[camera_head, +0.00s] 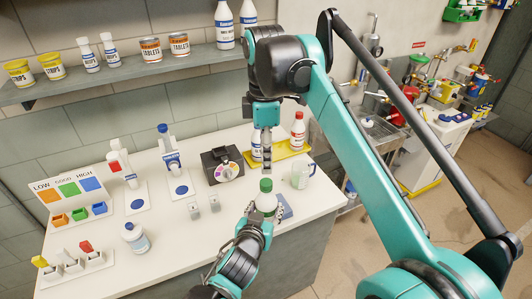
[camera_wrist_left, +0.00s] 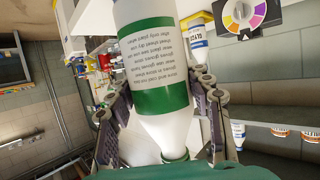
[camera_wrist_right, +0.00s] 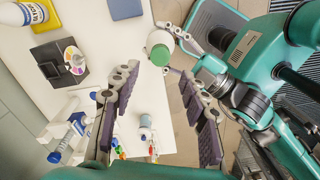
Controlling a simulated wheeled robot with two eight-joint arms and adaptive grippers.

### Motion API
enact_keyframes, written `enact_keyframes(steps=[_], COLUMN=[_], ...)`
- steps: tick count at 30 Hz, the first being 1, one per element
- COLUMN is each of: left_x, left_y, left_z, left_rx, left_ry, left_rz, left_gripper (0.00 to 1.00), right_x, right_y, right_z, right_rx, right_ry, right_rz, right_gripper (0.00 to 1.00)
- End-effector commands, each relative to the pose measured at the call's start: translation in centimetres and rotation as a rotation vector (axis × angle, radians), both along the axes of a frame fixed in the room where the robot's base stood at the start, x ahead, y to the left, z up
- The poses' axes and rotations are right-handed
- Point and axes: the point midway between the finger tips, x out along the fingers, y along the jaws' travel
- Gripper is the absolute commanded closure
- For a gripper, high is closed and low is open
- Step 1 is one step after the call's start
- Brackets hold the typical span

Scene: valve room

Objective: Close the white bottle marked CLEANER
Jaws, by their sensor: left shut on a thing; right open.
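A white bottle (camera_head: 264,208) with a green cap (camera_head: 265,185) stands upright at the counter's front edge. In the left wrist view the bottle (camera_wrist_left: 150,60) shows a green-banded label with small text; no word CLEANER is readable. My left gripper (camera_wrist_left: 155,95) is shut around its body. The cap (camera_wrist_right: 159,48) sits at the top of the bottle; I cannot tell how tight it is. My right gripper (camera_head: 266,162) points down above the cap, apart from it. In the right wrist view its fingers (camera_wrist_right: 154,75) are spread and empty, with the cap beyond their tips.
A greenish mug (camera_head: 301,176) and a blue pad (camera_head: 284,206) lie close to the bottle's right. Behind are a yellow tray (camera_head: 288,150) with bottles and a black dial box (camera_head: 222,166). A blue-capped bottle (camera_head: 136,239) stands front left. A shelf (camera_head: 130,82) hangs above the counter.

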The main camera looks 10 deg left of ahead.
Motion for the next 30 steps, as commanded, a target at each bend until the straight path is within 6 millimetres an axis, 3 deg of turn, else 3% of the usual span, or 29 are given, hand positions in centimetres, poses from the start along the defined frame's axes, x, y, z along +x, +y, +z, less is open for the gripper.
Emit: enact_keyframes(steps=[15,28,30], left_x=[0.0,0.0,0.0], left_y=[0.0,0.0,0.0], left_z=[0.0,0.0,0.0], left_rx=[0.000,0.000,0.000], left_ry=[-0.001,-0.001,-0.001], left_rz=[0.000,0.000,0.000], left_gripper=[1.00,1.00,1.00], right_x=[0.0,-0.1,-0.1], right_y=[0.0,-0.1,0.0], right_z=[-6.9,-7.7,-7.7], right_rx=[0.001,0.001,0.001], right_ry=[-0.001,-0.001,-0.001], right_rz=[-0.001,-0.001,-0.001], right_gripper=[0.55,0.55,0.74])
